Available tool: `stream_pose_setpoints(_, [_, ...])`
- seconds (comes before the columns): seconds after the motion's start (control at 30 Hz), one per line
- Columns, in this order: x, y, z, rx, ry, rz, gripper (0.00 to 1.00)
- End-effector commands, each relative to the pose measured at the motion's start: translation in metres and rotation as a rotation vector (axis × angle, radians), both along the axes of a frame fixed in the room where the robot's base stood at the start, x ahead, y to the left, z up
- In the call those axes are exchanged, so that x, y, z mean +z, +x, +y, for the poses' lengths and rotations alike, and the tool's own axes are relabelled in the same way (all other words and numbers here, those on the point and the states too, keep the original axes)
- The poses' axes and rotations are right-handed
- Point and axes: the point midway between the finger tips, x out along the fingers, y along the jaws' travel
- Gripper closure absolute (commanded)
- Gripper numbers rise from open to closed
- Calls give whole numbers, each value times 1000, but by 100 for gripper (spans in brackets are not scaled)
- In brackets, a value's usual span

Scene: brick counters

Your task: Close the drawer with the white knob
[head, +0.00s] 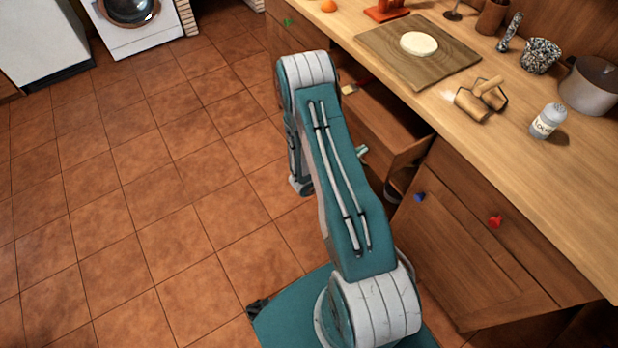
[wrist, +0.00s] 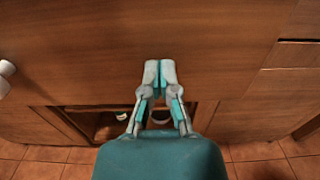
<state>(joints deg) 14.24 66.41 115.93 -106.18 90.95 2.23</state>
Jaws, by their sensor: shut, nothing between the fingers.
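The wooden drawer (head: 408,146) stands pulled out from the counter in the head view. My arm hides its front and part of its inside. The white knob (wrist: 5,78) shows at the left edge of the wrist view, on a broad wooden front (wrist: 90,45). My gripper (wrist: 160,70) is shut and empty, with its fingertips together over that front, to the right of the knob. I cannot tell whether the fingertips touch the wood. In the head view my arm hides the knob and most of my gripper.
A red knob (head: 495,221) and a blue knob (head: 420,197) sit on fronts to the right, a green knob (head: 288,22) at the far left. The countertop holds a cutting board (head: 452,72), a shaker (head: 547,122) and a pot (head: 590,88). The tiled floor at left is clear.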

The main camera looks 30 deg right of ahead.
Motion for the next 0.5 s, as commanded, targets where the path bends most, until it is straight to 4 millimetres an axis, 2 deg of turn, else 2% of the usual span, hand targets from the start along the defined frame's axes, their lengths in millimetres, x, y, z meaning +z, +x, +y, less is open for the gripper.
stream_pose_setpoints(0.1, [0, -1, -38, -8, 1, -3, 100])
stream_pose_setpoints(0.3, [-2, 2, -94, -7, 5, -3, 100])
stream_pose_setpoints(0.5, [-2, 3, -131, -4, 4, -3, 100])
